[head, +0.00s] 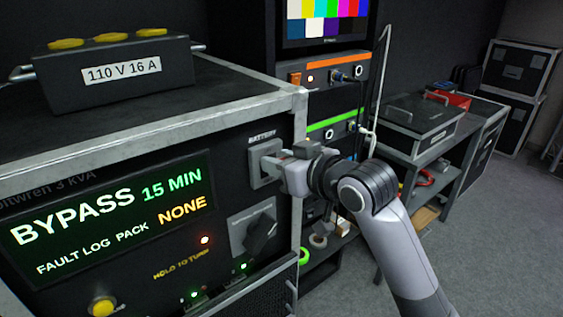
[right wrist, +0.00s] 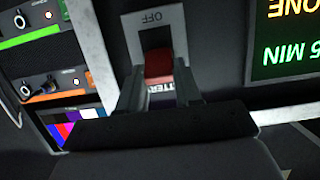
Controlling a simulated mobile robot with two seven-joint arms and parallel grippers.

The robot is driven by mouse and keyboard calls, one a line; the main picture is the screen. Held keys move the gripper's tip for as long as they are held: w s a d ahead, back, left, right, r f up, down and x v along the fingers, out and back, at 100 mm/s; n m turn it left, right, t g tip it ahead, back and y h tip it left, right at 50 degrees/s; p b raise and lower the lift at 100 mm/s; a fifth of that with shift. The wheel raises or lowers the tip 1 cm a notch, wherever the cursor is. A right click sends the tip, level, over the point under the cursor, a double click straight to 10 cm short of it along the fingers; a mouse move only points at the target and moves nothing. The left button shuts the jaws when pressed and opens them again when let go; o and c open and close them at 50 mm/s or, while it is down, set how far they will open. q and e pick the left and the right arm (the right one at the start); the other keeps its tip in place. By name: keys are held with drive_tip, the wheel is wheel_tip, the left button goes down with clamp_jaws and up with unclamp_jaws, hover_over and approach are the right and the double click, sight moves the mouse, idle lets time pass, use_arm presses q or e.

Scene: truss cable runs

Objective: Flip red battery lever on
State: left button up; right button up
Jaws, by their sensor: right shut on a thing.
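The red battery lever (right wrist: 158,65) shows in the right wrist view, in a grey switch plate (right wrist: 149,18) with an OFF mark at one end. Part of the BATTERY label shows on the other side of the lever, and the lever's red end lies toward that label. In the head view the plate (head: 259,170) is on the dark cabinet front under the BATTERY label, and my gripper hides the lever. My right gripper (head: 274,172) is shut on the lever, with a finger on each side of it. My left gripper is out of view.
The cabinet display (head: 110,220) reads BYPASS 15 MIN, FAULT LOG PACK NONE. Below the lever are a black rotary knob (head: 260,234) and a yellow button (head: 103,305). A 110 V 16 A box (head: 120,75) sits on top. Open floor (head: 480,240) lies at right.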

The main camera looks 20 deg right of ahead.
drive_tip(key=o, duration=1)
drive_tip(key=shift+o, duration=0.2)
drive_tip(key=v, duration=0.7)
drive_tip(key=shift+b, duration=0.3)
